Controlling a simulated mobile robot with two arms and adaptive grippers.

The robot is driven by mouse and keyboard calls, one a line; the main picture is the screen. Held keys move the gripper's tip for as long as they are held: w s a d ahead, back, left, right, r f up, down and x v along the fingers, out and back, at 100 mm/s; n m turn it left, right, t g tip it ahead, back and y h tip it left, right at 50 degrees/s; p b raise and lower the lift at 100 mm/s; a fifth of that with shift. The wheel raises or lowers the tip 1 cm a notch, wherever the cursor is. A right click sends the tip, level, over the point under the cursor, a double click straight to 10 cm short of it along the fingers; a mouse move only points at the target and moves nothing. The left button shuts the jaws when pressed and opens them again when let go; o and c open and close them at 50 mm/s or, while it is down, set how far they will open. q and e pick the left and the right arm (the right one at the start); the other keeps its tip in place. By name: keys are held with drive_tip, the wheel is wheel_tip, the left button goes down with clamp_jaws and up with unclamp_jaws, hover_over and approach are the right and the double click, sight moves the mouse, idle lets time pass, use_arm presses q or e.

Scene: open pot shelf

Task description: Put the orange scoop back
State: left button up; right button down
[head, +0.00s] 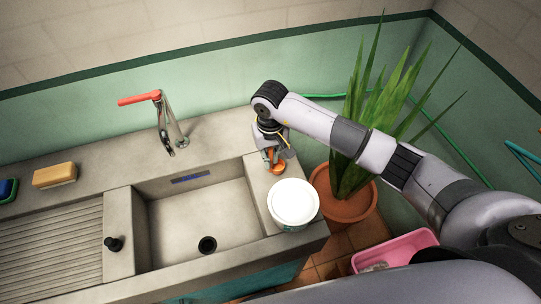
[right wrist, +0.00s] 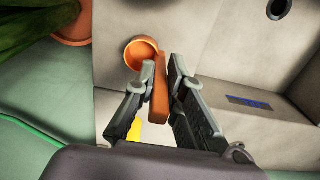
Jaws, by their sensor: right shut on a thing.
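The orange scoop (head: 277,167) is held by my right gripper (head: 272,151) over the counter strip between the sink basin and the wall side, just behind the white round container. In the right wrist view, the scoop's round bowl (right wrist: 140,50) points away from the gripper, and its flat handle sits between the two fingers of my right gripper (right wrist: 157,84). The gripper is shut on that handle. I cannot tell whether the scoop touches the counter. My left gripper is not in view.
The white container (head: 294,203) stands at the counter's right front. The sink basin (head: 203,220) is left of the gripper, with a red-handled tap (head: 168,125) behind. A potted plant (head: 345,205) and pink tub (head: 395,248) are right.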

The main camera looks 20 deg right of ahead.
drive_tip(key=shift+f, duration=0.55)
drive_tip(key=shift+f, duration=0.1)
drive_tip(key=shift+f, duration=0.1)
drive_tip(key=c, duration=1.7)
unclamp_jaws()
drive_tip(key=shift+o, duration=0.2)
